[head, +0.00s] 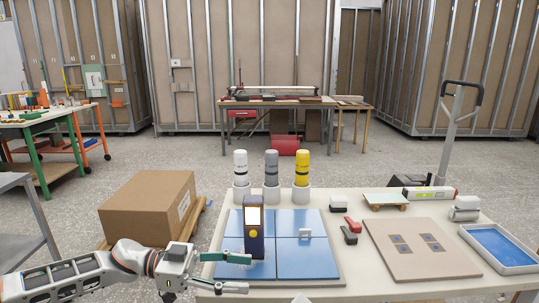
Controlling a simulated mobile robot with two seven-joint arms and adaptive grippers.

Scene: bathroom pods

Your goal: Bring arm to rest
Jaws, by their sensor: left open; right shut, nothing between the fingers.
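My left arm reaches in from the left edge, low over the front left of the table (355,292). My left gripper (243,273) is open, with its two green-tipped fingers spread apart and nothing visible between them. A dark blue and yellow handheld device (254,240) with a lit screen stands upright on the blue tiled panel (309,264). The upper finger's tip is close to the foot of the device; I cannot tell whether they touch. My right gripper cannot be made out in the head view.
White, grey and yellow capped bottles (302,169) stand at the table's back left. A small white piece (305,233) sits on the tiles. A beige board (420,262) and blue tray (503,246) lie at right. A cardboard box (149,207) stands left, behind my arm.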

